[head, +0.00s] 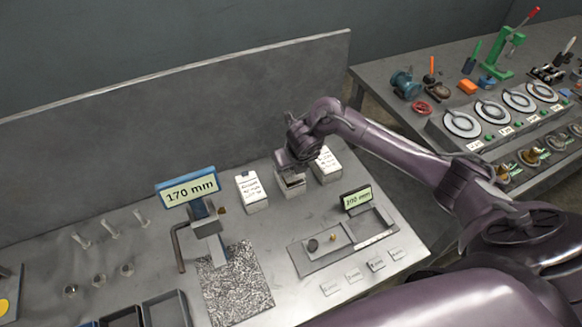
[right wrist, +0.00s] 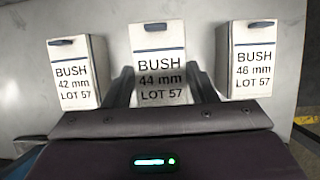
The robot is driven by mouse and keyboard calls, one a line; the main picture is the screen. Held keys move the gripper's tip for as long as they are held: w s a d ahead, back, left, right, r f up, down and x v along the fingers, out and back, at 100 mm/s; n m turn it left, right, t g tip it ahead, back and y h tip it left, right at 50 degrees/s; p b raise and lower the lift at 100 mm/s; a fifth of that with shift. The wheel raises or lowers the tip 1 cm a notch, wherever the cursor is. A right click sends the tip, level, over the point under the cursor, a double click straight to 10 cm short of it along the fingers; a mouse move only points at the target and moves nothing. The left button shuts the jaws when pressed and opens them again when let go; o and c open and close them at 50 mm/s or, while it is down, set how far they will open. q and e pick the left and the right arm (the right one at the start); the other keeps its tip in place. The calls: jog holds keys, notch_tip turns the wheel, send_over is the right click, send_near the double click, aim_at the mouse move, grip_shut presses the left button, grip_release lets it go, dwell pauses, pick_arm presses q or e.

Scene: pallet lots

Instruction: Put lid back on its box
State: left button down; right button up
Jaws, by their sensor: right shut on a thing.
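The lid (right wrist: 161,55) of the middle box is white, with a dark tab and the label "BUSH 44 mm LOT 57". My right gripper (right wrist: 162,88) is shut on it, one finger at each side. In the head view my right gripper (head: 290,164) is over the middle box (head: 290,188), whose dark opening partly shows below it. The gripper hides most of the lid there, and I cannot tell whether lid and box touch. My left gripper is not in view.
The 42 mm box (right wrist: 78,72) stands close on the left and the 46 mm box (right wrist: 246,60) close on the right, both white and closed. A "170 mm" display (head: 190,190) and a tray with small parts (head: 325,245) are nearer. A grey panel (head: 180,105) rises behind.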

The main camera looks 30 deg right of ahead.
jog(key=shift+f, duration=0.55)
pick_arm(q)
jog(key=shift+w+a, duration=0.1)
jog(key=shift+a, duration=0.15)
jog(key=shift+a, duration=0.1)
pick_arm(e)
jog(key=shift+f, duration=0.1)
jog(key=shift+f+b, duration=0.55)
jog(key=shift+b, duration=0.05)
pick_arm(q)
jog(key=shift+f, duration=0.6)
pick_arm(e)
jog(key=o, duration=0.9)
jog(key=shift+s+f, duration=0.1)
jog(key=shift+s, duration=0.05)
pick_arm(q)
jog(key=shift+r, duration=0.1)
pick_arm(e)
jog(key=shift+o, duration=0.2)
